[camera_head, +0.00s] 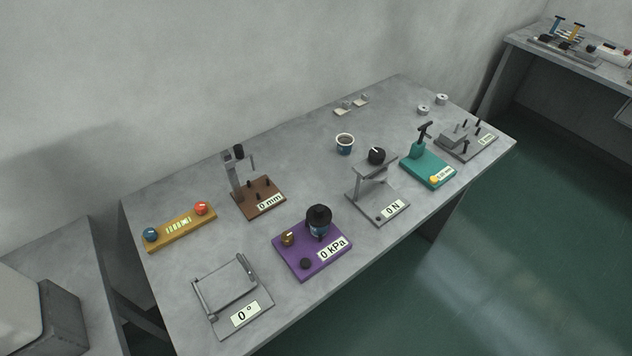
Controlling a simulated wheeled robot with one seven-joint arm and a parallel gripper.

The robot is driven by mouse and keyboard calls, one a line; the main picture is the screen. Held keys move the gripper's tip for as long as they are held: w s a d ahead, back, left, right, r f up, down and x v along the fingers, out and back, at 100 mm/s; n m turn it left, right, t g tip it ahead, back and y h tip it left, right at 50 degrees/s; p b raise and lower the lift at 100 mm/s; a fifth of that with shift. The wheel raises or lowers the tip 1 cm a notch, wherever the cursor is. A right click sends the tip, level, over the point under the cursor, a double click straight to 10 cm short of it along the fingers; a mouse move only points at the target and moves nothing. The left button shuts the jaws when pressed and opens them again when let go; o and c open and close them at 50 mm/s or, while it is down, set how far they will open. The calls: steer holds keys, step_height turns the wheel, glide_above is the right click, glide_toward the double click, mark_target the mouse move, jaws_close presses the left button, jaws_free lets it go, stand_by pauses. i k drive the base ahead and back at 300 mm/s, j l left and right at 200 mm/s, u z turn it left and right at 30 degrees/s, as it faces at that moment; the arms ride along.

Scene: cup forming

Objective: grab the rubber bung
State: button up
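A black stepped plug, which looks like the rubber bung (319,214), sits on top of a small blue cup (319,231) at the back of the purple pressure stand (290,262). The stand's label reads 0 kPa. The bung covers the cup's mouth; how deep it sits inside cannot be seen. My gripper is not in view.
A brass fitting (288,239) and a black knob (305,263) flank the cup. A grey tilting stand (228,290), brown gauge stand (259,199), grey force stand (378,207) and green stand (428,166) surround it. Another cup (345,144) stands behind. The grey table (300,165) has bare room between.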

mark_target(319, 215)
steer(key=i+j+u, duration=0.2)
steer(key=j+u, duration=0.3)
steer(key=i+j+u, duration=0.3)
steer(key=u, duration=0.2)
